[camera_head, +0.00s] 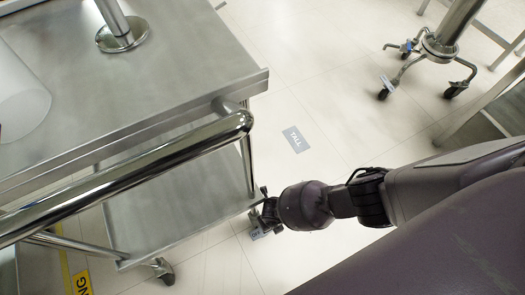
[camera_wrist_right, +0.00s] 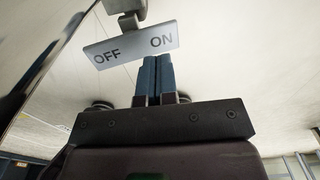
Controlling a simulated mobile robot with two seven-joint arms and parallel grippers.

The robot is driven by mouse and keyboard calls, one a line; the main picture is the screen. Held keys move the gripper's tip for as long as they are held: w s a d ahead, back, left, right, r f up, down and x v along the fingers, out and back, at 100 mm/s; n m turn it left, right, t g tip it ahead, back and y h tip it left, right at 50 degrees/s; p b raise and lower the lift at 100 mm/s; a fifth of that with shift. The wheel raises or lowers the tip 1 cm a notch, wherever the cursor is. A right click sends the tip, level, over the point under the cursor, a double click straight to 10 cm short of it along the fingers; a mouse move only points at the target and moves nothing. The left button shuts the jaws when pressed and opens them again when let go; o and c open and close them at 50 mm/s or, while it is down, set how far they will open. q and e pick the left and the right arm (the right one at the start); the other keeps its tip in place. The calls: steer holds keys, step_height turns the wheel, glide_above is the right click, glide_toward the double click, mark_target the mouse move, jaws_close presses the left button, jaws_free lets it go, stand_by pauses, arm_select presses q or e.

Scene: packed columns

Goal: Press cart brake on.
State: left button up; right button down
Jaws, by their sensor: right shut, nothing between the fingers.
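The steel cart (camera_head: 135,85) stands at the left in the head view, with a chrome push handle (camera_head: 130,180) and a lower shelf (camera_head: 180,200). The brake plate (camera_wrist_right: 130,46) shows in the right wrist view as a pale tilted bar, marked OFF on its left and ON on its right. It shows small at the cart's lower corner in the head view (camera_head: 257,234). My right gripper (camera_wrist_right: 158,62) is shut and empty. Its fingertips are at the plate's lower edge, below the ON end; I cannot tell whether they touch. My left gripper is not in view.
A caster (camera_head: 163,270) sits under the cart's near corner. A wheeled pole base (camera_head: 438,47) stands at the upper right. A grey label (camera_head: 295,138) lies on the floor. The tiled floor between cart and pole is clear.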

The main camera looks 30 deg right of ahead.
steer(key=shift+w+r+p, duration=0.15)
steer(key=shift+r+p, duration=0.45)
steer(key=shift+r, duration=0.35)
steer(key=shift+w+r+p, duration=0.15)
steer(key=shift+r+p, duration=0.45)
steer(key=shift+r, duration=0.35)
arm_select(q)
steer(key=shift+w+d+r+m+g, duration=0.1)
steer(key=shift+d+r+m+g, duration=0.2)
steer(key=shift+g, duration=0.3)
arm_select(e)
steer(key=shift+s+r, duration=0.2)
steer(key=shift+r, duration=0.15)
steer(key=shift+s, duration=0.15)
